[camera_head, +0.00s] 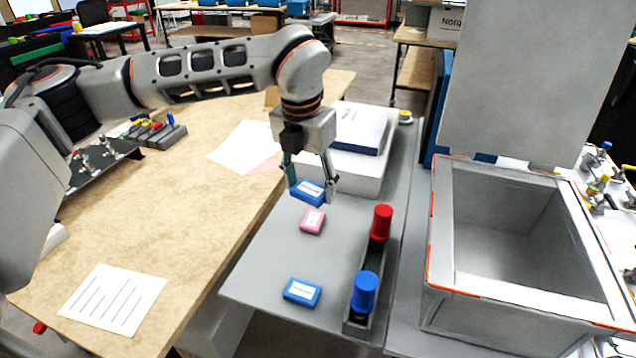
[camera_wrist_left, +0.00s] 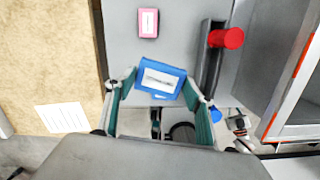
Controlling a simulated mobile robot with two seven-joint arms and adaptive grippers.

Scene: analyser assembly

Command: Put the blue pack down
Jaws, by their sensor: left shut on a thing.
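My left gripper (camera_head: 312,194) is shut on a blue pack (camera_head: 308,192) with a white label. The pack also shows between the two fingers in the left wrist view (camera_wrist_left: 160,78). It appears to be held above the grey table (camera_head: 255,290), though the exact gap is hard to judge. A pink pack (camera_head: 312,222) lies on the grey table close by; it also shows in the left wrist view (camera_wrist_left: 148,22). A second blue pack (camera_head: 302,292) lies nearer the table's front edge. My right gripper is not in view.
A dark rack with a red cylinder (camera_head: 381,222) and a blue cylinder (camera_head: 365,291) stands right of the packs. An open grey box (camera_head: 440,240) is farther right. A white box (camera_head: 352,172) stands behind the gripper.

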